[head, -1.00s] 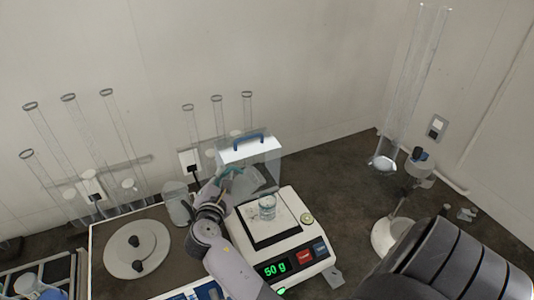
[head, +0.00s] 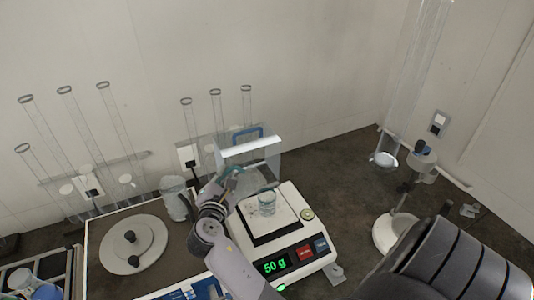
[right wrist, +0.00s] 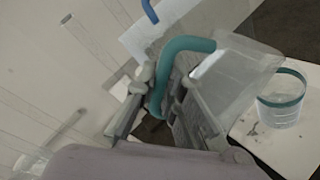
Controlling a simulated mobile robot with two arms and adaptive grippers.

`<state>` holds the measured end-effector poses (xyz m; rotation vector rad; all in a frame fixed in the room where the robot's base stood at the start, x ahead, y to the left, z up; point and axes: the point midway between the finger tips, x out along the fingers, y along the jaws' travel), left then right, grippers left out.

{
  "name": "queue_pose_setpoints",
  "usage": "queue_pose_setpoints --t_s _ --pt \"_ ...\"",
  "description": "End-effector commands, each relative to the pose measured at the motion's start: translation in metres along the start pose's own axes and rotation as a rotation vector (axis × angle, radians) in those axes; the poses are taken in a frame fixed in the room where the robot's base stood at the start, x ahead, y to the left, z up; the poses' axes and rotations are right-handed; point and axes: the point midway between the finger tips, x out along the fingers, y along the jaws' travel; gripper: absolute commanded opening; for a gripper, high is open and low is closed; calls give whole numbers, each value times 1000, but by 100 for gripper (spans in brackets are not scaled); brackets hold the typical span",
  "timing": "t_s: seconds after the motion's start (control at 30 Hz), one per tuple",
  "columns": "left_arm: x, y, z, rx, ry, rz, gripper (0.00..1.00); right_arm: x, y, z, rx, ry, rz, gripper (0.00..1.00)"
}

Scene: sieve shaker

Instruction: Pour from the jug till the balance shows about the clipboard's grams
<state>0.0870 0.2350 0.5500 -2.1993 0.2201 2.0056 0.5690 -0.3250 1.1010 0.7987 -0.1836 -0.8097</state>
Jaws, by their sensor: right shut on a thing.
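My right gripper (head: 228,182) is shut on the teal handle (right wrist: 186,45) of a clear jug (right wrist: 238,80). No readable clipboard figure shows. My left gripper is not in view.
A clear box with a blue handle (head: 246,133) stands behind the balance. Another clear vessel (head: 175,197) and a round grey lid (head: 133,244) are at left. Tall glass tubes stand along the wall. A stand with a white base (head: 394,234) is at right.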

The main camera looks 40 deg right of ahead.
Motion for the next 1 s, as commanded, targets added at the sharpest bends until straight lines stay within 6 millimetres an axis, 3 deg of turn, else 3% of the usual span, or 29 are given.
queue_pose_setpoints --t_s 1.0 --pt "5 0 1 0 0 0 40 0 -2 2 51 10 1 0"
